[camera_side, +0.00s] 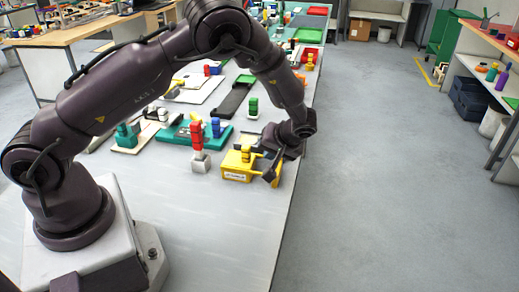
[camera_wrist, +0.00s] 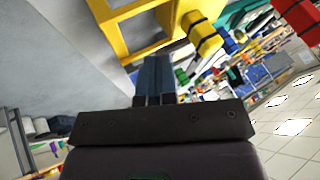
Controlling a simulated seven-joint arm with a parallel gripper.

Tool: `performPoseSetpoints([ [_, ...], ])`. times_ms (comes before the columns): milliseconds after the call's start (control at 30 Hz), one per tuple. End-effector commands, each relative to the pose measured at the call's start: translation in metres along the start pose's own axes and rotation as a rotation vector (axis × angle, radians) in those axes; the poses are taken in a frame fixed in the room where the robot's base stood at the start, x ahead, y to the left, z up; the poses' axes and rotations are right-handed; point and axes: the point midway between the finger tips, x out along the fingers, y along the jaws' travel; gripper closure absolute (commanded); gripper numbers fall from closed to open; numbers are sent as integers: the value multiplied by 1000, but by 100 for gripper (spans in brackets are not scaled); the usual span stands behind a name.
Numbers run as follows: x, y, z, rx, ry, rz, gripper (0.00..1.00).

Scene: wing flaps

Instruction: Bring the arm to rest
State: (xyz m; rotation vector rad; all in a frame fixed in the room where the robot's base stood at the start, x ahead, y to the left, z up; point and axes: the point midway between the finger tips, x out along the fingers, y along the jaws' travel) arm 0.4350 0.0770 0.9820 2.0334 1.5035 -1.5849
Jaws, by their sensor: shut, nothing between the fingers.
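My gripper (camera_wrist: 154,75) shows in the wrist view with its two dark fingers side by side, shut and empty. In the side view my gripper (camera_side: 273,170) is low over the right edge of the table, at the right side of a yellow box-like fixture (camera_side: 236,178). A yellow frame (camera_wrist: 112,38) fills the top of the wrist view, just beyond the fingertips. A yellow block with a dark band (camera_wrist: 205,33) is to its right. I cannot tell whether the fingers touch the yellow fixture.
A post of red and grey blocks (camera_side: 200,151) stands left of the yellow fixture. A green block stack (camera_side: 253,106) and a teal base (camera_side: 177,131) are behind. Many fixtures crowd the far table (camera_side: 241,218). Its front is bare, and open floor (camera_side: 385,170) lies right.

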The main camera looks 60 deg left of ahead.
Motion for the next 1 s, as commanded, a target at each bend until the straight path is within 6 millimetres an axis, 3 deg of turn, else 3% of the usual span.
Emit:
performPoseSetpoints([
  [200,-52,4,0,0,1,6,100],
  [433,-90,4,0,0,0,2,100],
  [633,-101,3,0,32,-1,1,100],
  [767,-99,2,5,154,-17,2,100],
  [867,-93,-6,22,301,-68,5,100],
  [1000,-110,-29,37,477,-150,89,100],
])
